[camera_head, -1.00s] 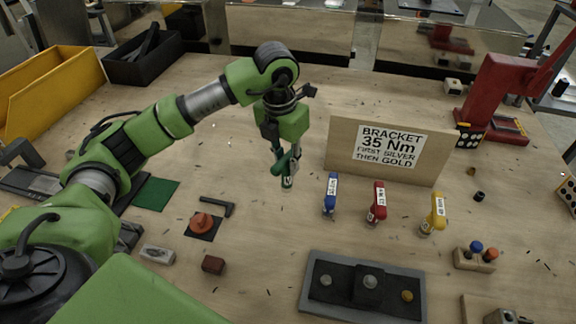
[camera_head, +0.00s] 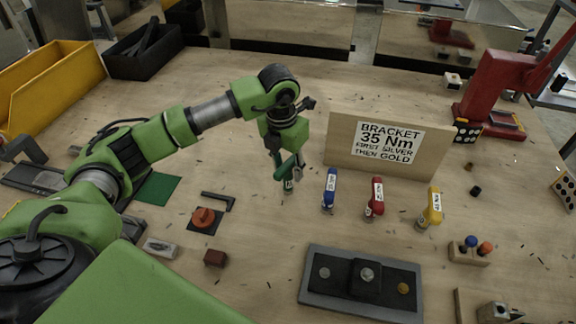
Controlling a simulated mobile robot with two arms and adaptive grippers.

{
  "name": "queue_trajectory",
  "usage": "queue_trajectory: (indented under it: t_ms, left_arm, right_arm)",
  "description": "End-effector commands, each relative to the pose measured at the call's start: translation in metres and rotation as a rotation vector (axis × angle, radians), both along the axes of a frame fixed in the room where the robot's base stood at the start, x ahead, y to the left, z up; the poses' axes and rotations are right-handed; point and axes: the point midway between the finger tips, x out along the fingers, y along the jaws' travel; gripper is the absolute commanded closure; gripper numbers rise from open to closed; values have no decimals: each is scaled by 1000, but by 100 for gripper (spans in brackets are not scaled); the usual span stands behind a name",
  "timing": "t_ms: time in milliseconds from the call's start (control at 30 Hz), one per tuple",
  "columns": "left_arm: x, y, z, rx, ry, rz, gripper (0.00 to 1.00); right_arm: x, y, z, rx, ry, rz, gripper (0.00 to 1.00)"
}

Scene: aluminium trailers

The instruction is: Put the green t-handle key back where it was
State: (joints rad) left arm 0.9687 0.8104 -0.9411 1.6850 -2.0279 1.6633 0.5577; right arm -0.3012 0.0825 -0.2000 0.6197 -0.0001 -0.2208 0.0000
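The green t-handle key (camera_head: 286,170) is in my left gripper (camera_head: 289,167), whose fingers appear shut on its handle. A pale label shows low on the key, and the fingers partly hide it. It is left of a row of similar keys: blue (camera_head: 330,190), red (camera_head: 375,198) and yellow (camera_head: 430,209), all upright. I cannot tell whether the green key's lower end touches the table. My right gripper is not in view.
A wooden sign board (camera_head: 440,165) stands behind the keys. A grey tray (camera_head: 312,292) with bolts lies in front. An orange knob (camera_head: 204,217) and a black hex key (camera_head: 217,197) lie to the left. A red press (camera_head: 490,95) stands at the back right.

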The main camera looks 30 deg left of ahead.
Motion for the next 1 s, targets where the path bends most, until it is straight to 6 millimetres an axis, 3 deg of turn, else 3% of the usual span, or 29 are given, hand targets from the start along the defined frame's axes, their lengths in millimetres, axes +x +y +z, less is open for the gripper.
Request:
queue_trajectory:
  t_ms: [367,800,1000]
  left_arm:
    - [0,0,11,0,-4,0,63]
    - [-12,2,99,0,-4,0,63]
    - [-14,2,120,1,-1,1,63]
  right_arm:
    - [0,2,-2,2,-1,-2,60]
    - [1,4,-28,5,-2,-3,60]
    - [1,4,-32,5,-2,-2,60]
